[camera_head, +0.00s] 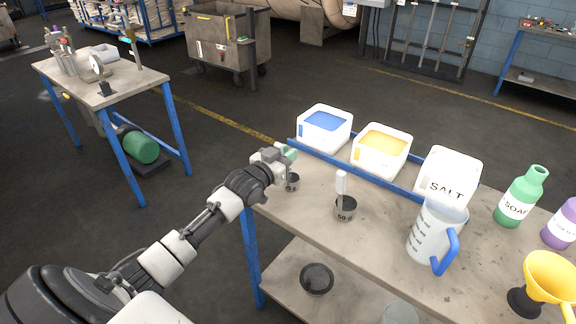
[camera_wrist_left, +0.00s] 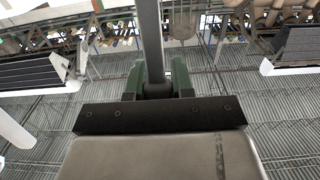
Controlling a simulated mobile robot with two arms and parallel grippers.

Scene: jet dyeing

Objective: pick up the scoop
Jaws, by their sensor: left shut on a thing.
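My left gripper (camera_head: 287,153) is at the left end of the workbench, shut on the upright handle of a small dark scoop (camera_head: 292,183). The scoop's cup shows just below the fingers, with a partly hidden label ending in "g". I cannot tell whether the cup touches the bench. In the left wrist view, the green fingers (camera_wrist_left: 160,82) close from both sides on the grey handle (camera_wrist_left: 151,35). A larger dark scoop (camera_head: 345,210), marked "50 g", stands to the right with its pale handle upright. My right gripper is not in view.
Behind a blue rail stand a blue-filled tub (camera_head: 325,140), an orange-filled tub (camera_head: 380,162) and a SALT tub (camera_head: 445,185). A clear jug (camera_head: 428,235), a green SOAP bottle (camera_head: 518,205) and a yellow funnel (camera_head: 551,280) stand to the right. The bench's front left is clear.

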